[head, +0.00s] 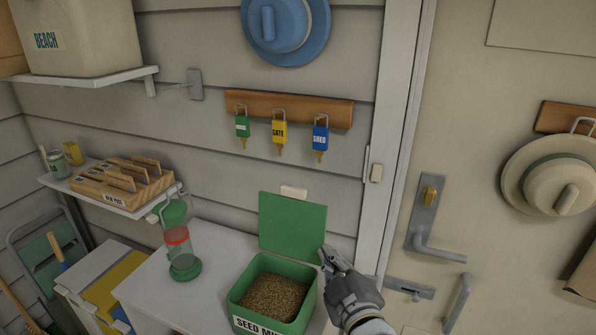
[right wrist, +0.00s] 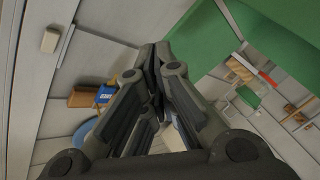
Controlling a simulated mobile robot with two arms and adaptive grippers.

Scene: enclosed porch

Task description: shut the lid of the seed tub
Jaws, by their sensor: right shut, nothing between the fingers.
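The green seed tub (head: 238,293) stands on a white cabinet top in the head view, full of brown seed, with a label reading "SEED MI..." on its front. Its green lid (head: 292,222) stands open and upright at the back edge. My right gripper (head: 328,257) is shut and empty beside the lid's lower right corner; I cannot tell whether it touches it. In the right wrist view the shut fingers (right wrist: 157,60) are in front, with a broad green surface, probably the lid (right wrist: 205,40), close behind them. My left gripper is not in view.
A feeder with a red band (head: 180,250) stands left of the tub on the white cabinet top (head: 150,285). Tagged keys (head: 279,133) hang from a wooden rack above. A door with a lever handle (head: 430,245) is at the right. A wooden organiser (head: 122,183) sits on the left shelf.

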